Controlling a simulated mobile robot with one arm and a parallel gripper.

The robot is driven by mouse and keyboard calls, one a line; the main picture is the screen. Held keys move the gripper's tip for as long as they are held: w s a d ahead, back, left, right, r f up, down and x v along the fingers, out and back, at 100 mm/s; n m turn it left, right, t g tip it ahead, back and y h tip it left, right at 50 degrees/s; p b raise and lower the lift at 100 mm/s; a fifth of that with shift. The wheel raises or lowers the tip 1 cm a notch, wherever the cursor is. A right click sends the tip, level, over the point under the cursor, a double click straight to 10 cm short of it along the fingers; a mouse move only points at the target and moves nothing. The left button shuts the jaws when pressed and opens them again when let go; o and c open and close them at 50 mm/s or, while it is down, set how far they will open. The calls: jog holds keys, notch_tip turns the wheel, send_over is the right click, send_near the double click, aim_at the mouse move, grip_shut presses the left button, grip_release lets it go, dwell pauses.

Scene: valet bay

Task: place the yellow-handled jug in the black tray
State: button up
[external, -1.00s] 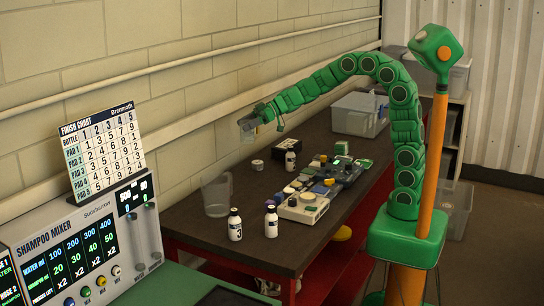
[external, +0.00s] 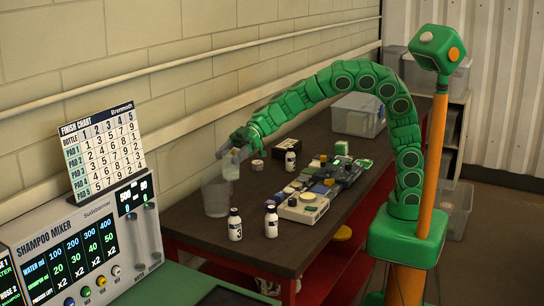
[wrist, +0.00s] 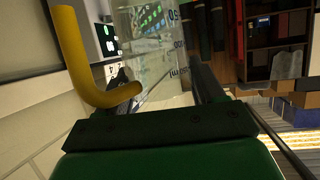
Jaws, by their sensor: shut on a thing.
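In the wrist view the held jug (wrist: 152,50) is see-through, with dark printed marks and a yellow handle (wrist: 72,52) at left. The handle cannot be made out in the external view. I cannot tell for sure which dark thing is the black tray; a low dark shape (external: 350,172) lies among small parts at the right.
A third bottle (external: 290,161) and a black box (external: 287,147) are farther back. A clear bin (external: 358,114) stands at the far end. The shampoo mixer (external: 85,255) is at left.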

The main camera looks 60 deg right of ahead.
jog(key=s+a+f+n+g, duration=0.1)
jog(key=s+a+n+g, duration=0.35)
jog(key=s+a, duration=1.55)
notch_tip(320, 180, down, 18)
jog(key=s+d+r, duration=0.1)
jog(key=d, duration=0.1)
jog(key=shift+g, duration=0.45)
jog(key=shift+w+a+f, duration=0.95)
jog(key=shift+a+f, duration=1.05)
jog(key=shift+f, duration=0.25)
jog(key=shift+w+a+f, duration=1)
jog(key=shift+a+f, duration=1)
jog(key=shift+f, duration=0.25)
jog(key=shift+w+a+f, duration=0.95)
jog(key=shift+a+f, duration=1.05)
jog(key=shift+f, duration=0.25)
jog(key=shift+f, duration=0.1)
jog(key=o, duration=1.1)
